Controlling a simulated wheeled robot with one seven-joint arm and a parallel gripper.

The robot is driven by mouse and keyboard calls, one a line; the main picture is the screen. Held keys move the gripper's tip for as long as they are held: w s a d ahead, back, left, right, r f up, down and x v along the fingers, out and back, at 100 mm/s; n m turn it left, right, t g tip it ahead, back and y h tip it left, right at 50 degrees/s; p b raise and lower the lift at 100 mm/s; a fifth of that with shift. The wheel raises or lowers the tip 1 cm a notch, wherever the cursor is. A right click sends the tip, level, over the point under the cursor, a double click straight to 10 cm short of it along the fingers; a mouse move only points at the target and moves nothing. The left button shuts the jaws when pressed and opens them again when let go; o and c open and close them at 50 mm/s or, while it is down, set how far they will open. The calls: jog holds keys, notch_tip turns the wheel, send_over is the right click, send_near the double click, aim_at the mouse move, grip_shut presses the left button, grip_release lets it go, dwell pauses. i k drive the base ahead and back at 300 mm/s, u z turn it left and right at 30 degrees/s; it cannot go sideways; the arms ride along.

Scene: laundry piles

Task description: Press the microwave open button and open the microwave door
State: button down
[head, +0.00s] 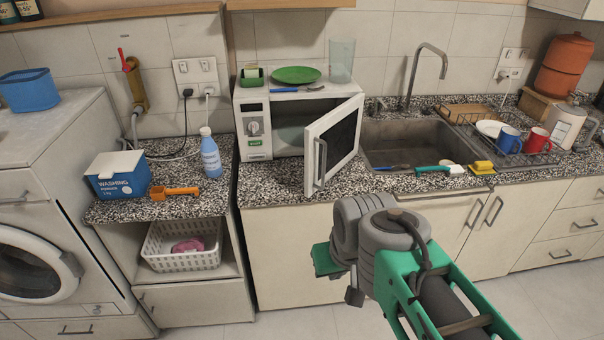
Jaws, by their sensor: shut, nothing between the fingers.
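The white microwave (253,107) stands on the speckled counter left of the sink. Its door (340,137) is swung open toward the right, and the grey handle (321,160) is on its near edge. The open button, apparently the green one (255,143), is low on the front panel below a round dial (254,128). Part of the cavity shows behind the door. My gripper (326,262) is below and in front of the door, apart from it, in front of the lower cabinet. It is shut and empty; my wrist hides much of it.
A green plate (296,75), a glass (341,60) and a sponge holder (251,76) stand on the microwave. A blue bottle (211,153) is to its left. The sink (415,150) lies right, close to the open door. The floor in front is clear.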

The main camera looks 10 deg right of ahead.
aim_at(331, 142)
jog(key=u, duration=0.55)
jog(key=i, duration=0.8)
jog(key=u, duration=0.6)
